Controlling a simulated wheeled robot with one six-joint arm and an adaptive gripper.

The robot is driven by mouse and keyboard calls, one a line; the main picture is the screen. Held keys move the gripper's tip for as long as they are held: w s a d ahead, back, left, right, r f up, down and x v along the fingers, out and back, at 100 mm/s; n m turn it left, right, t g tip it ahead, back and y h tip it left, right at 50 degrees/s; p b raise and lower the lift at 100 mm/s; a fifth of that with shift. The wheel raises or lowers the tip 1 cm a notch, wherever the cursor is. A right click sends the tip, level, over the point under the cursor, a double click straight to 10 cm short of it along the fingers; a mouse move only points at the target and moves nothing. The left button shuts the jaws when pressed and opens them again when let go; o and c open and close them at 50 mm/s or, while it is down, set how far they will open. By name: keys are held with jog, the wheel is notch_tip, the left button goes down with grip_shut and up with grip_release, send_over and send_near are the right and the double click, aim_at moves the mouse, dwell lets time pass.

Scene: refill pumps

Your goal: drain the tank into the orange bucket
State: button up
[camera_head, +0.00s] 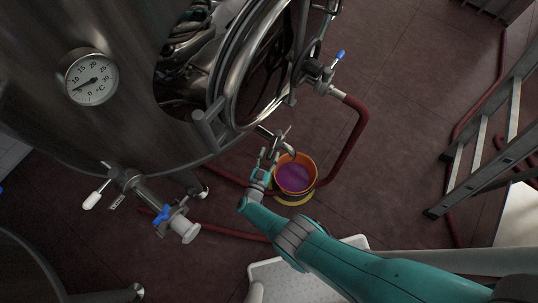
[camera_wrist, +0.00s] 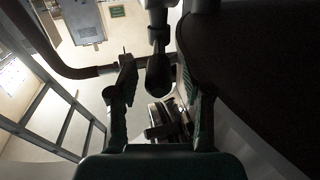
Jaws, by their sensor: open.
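The steel tank (camera_head: 130,60) with a round thermometer fills the upper left of the head view. The orange bucket (camera_head: 314,176) stands on the floor below the tank's open hatch and holds purple liquid. A small metal valve with a bent spout (camera_head: 288,144) sits at the tank's lower front, just above the bucket. My gripper (camera_head: 268,160) is open beside this valve, at the bucket's left rim in the picture. In the wrist view my gripper (camera_wrist: 160,90) has its fingers apart, with a dark valve part (camera_wrist: 157,75) between them. I cannot tell whether they touch it.
Another valve with a blue handle (camera_head: 163,214) sticks out at the tank's lower left. A red hose (camera_head: 354,135) runs from a side valve to the floor. A ladder (camera_head: 490,140) stands at the right. Dark floor (camera_head: 400,60) is open between tank and ladder.

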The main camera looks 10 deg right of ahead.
jog(key=shift+s, duration=0.1)
jog(key=v, duration=1.1)
jog(key=shift+s+a, duration=0.25)
jog(key=shift+a, duration=0.1)
jog(key=shift+c, duration=0.3)
